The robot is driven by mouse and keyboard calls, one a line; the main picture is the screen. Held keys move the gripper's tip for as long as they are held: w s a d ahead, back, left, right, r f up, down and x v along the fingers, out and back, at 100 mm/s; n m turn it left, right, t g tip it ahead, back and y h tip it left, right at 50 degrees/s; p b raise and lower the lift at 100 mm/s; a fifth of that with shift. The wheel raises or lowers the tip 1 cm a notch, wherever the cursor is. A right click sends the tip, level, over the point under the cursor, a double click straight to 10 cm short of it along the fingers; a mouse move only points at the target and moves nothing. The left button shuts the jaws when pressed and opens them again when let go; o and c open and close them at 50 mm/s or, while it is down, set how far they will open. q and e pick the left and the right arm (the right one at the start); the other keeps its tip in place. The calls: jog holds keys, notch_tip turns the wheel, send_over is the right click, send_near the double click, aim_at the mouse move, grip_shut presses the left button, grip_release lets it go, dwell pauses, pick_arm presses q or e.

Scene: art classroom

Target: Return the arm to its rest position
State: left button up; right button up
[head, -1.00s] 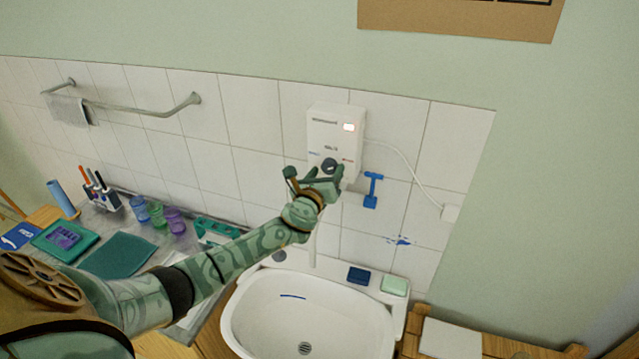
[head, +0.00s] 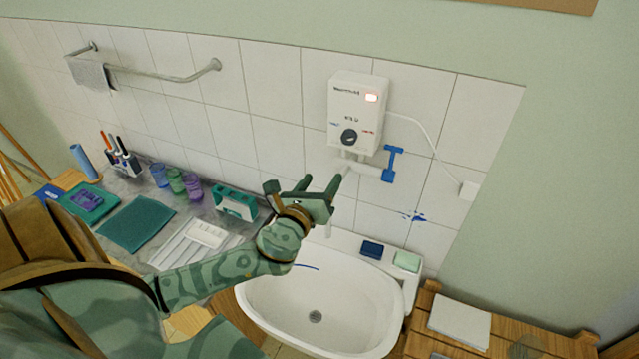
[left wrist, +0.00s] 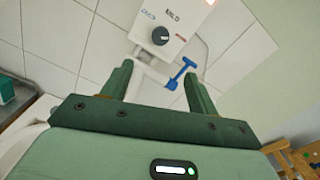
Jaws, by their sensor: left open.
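My left arm comes in from the left in the head view, and its green gripper (head: 322,188) is above the back left of the sink. The jaws are open and empty. A white water heater (head: 357,105) with a black knob (head: 349,136) and a lit red indicator hangs on the tiled wall, up and to the right of the gripper and apart from it. In the left wrist view, the two fingers (left wrist: 158,85) stand apart, with the heater's knob (left wrist: 160,36) beyond them. My right gripper is not in view.
The white sink (head: 262,300) lies below the gripper. A blue sponge and green soap (head: 407,261) lie on the sink's back rim. The counter at left holds cups (head: 176,182), a teal mat (head: 136,222) and a white tray (head: 178,247).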

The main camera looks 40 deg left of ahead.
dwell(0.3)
pick_arm(q)
jog(key=s+d+f+n+g, duration=0.2)
jog(key=s+n+g, duration=0.1)
jog(key=s+n, duration=0.4)
jog(key=s+d+f+n+g+y, duration=0.1)
jog(key=s+f+n+g, duration=0.1)
jog(key=s+n+g, duration=0.35)
jog(key=s+d+f+n+g, duration=0.2)
jog(key=s+n, duration=0.5)
jog(key=n, duration=0.2)
jog(key=s+d+f+n+g+h+b, duration=0.15)
jog(key=f+b, duration=0.55)
jog(key=f, duration=1.4)
jog(key=s+d+f+g+h+b, duration=0.2)
jog(key=f+b, duration=0.5)
jog(key=f, duration=1.3)
jog(key=s+f+n+g+b, duration=0.1)
jog(key=s+f+b, duration=0.4)
jog(key=s+f, duration=0.5)
jog(key=s+f+n+g+h+b, duration=0.1)
jog(key=s+f+b, duration=0.5)
jog(key=s+f, duration=0.5)
notch_tip(320, 180, down, 6)
jog(key=shift+s+d+f+n+g, duration=0.2)
jog(key=shift+d+n+g, duration=0.1)
jog(key=shift+d, duration=0.15)
jog(key=shift+h, duration=0.25)
